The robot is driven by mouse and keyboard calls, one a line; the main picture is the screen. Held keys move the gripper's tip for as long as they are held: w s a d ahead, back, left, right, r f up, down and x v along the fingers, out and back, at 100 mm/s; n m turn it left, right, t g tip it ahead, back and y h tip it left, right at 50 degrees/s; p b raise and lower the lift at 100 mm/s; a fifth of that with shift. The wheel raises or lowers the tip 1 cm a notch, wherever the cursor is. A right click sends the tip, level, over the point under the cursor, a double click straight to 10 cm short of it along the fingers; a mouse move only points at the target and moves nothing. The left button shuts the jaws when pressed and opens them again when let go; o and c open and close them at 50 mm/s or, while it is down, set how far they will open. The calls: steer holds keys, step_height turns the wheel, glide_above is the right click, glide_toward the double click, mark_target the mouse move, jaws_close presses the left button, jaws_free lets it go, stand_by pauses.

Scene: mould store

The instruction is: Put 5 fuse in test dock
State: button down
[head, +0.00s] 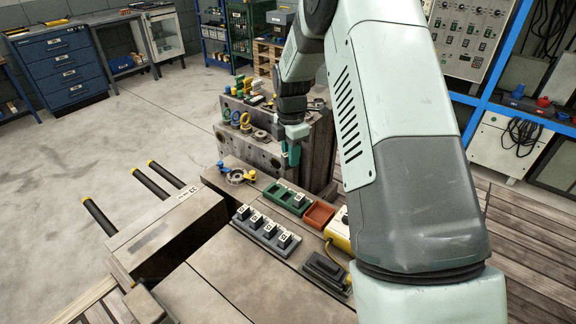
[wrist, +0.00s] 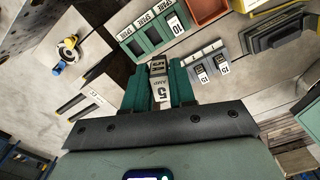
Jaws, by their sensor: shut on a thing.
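My gripper (head: 291,150) is shut on a fuse and holds it above the bench. In the wrist view the fuse (wrist: 160,84) sits between the teal fingers (wrist: 160,88), its white label reading 5 AMP. Below is a green holder (head: 282,193) with SPARE labels; it also shows in the wrist view (wrist: 133,29). One fuse marked 10 (wrist: 175,26) stands in its end slot, and the other slots look empty. A grey rack (wrist: 234,76) holds several fuses; the head view shows them in a row (head: 270,230). No label reading test dock is legible.
A black block (head: 325,270) lies nearer. A ring-shaped part with blue and yellow ends (head: 236,176) lies left. Tall steel mould blocks (head: 260,150) rise behind.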

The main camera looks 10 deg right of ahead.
steer(key=s+d+r+m, duration=0.3)
steer(key=s+r+m, duration=0.35)
steer(key=m, duration=0.45)
steer(key=s+d+r+m, duration=0.3)
steer(key=s+r+m, duration=0.35)
steer(key=m, duration=0.35)
steer(key=s+d+f+m, duration=0.2)
steer(key=d+f+m, duration=0.15)
steer(key=d, duration=0.25)
steer(key=s+d+f+m, duration=0.3)
steer(key=d+f, duration=0.2)
steer(key=shift+s+d+f+m, duration=0.65)
steer(key=shift+s+d+f, duration=0.3)
steer(key=shift+f, duration=1.85)
steer(key=shift+s+d+f+m, duration=0.75)
steer(key=shift+d+f, duration=0.25)
steer(key=shift+f, duration=1.75)
steer(key=shift+s+d+f+m, duration=0.55)
steer(key=shift+s+d+f, duration=0.45)
steer(key=shift+f, duration=1.8)
steer(key=shift+f, duration=0.85)
